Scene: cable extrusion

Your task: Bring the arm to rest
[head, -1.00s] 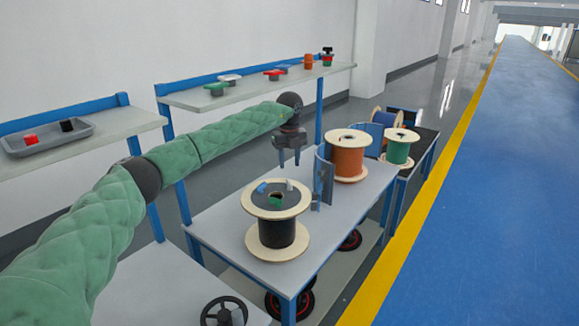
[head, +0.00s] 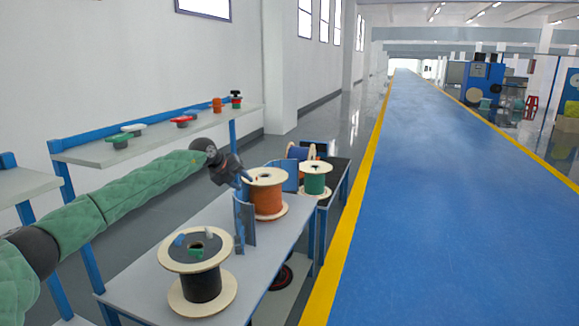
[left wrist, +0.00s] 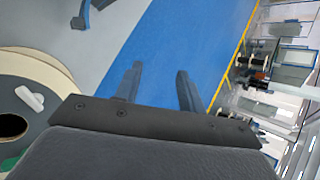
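My left arm, in a green padded sleeve, reaches in from the left in the head view. Its gripper (head: 240,176) is above the far part of the grey table, behind the black-cable spool and near the orange-cable spool in the picture. It points to the right and slightly down. In the left wrist view the two fingers (left wrist: 158,86) stand apart with nothing between them, the blue floor lane beyond. My right gripper is in neither view.
The black-cable spool (head: 202,283) stands on the grey table (head: 138,281), with small blocks on top. A blue-grey curved bracket (head: 244,222) and the orange-cable spool (head: 267,197) stand behind it. A green-cable spool (head: 314,181) is farther back. The blue lane (head: 430,220) is clear.

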